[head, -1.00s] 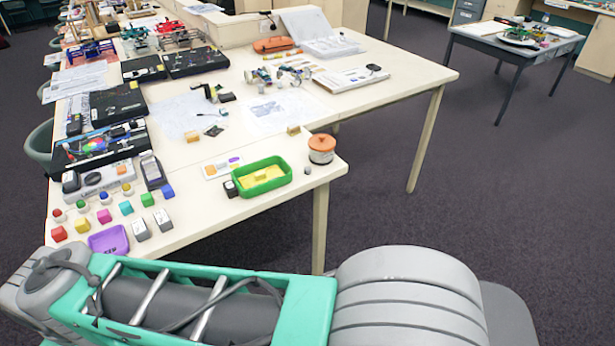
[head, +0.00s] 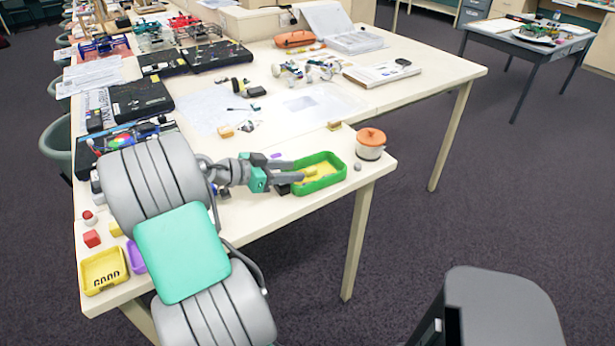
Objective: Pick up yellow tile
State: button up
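A green tray (head: 343,178) with a yellow interior stands near the table's right edge, and a small yellow tile (head: 311,174) shows inside it, near its left end. My gripper (head: 297,170) reaches in from the left, low over the tray's left end, fingers pointing right toward the tile. Its two fingers look apart, with no object clearly held between them. Whether a finger touches the tile or the tray wall is too small to tell. My arm hides much of the table's left front part.
An orange-lidded white pot (head: 370,146) stands just right of the tray, with a small grey ball (head: 357,168) beside it. Papers (head: 205,112) lie behind.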

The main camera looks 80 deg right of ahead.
aim_at(309, 170)
jog(key=p+x, duration=0.1)
jog(key=x, duration=0.4)
jog(key=shift+s+d, duration=0.2)
jog(key=shift+s, duration=0.05)
grip_shut()
